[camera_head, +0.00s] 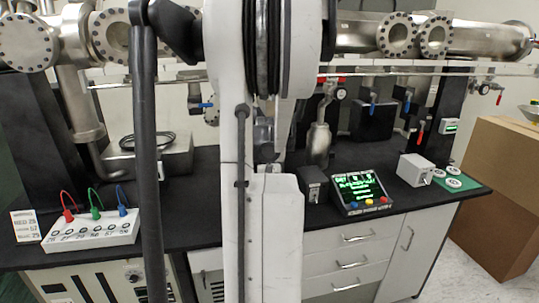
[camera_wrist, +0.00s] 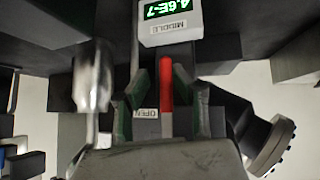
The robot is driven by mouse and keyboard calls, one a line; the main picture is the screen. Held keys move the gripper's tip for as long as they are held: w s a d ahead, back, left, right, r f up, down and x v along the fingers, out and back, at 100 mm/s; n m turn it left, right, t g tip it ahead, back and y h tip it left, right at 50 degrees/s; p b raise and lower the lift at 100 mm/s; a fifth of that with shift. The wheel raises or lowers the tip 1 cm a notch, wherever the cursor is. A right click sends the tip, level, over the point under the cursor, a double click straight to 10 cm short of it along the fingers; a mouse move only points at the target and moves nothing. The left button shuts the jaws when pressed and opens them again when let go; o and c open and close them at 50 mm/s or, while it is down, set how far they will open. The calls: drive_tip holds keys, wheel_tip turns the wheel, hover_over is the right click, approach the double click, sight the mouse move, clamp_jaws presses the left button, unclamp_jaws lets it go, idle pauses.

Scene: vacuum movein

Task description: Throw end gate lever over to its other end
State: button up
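In the wrist view a red lever handle (camera_wrist: 166,82) lies lengthwise between the two fingers of my gripper (camera_wrist: 163,95). The fingers stand apart, with gaps visible on both sides of the lever, so my gripper is open around or just above it; the depth is hard to tell. A label reading OPEN (camera_wrist: 146,113) sits beside the lever. In the head view my arm covers the middle and my gripper cannot be made out. Several red handles show there, including one at the right (camera_head: 421,132); I cannot tell which is the end gate lever.
A gauge (camera_wrist: 171,22) reading 4.6E-7, labelled MIDDLE, is close ahead of the fingers. A flanged pipe (camera_wrist: 268,142) is at the lower right. In the head view a display console (camera_head: 361,190), grey box (camera_head: 414,169) and jack panel (camera_head: 94,231) stand on the black bench (camera_head: 200,170).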

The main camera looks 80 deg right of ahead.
drive_tip(key=o, duration=0.3)
drive_tip(key=shift+s, duration=0.3)
drive_tip(key=shift+w, duration=0.25)
drive_tip(key=v, duration=1.2)
drive_tip(key=shift+s, duration=0.1)
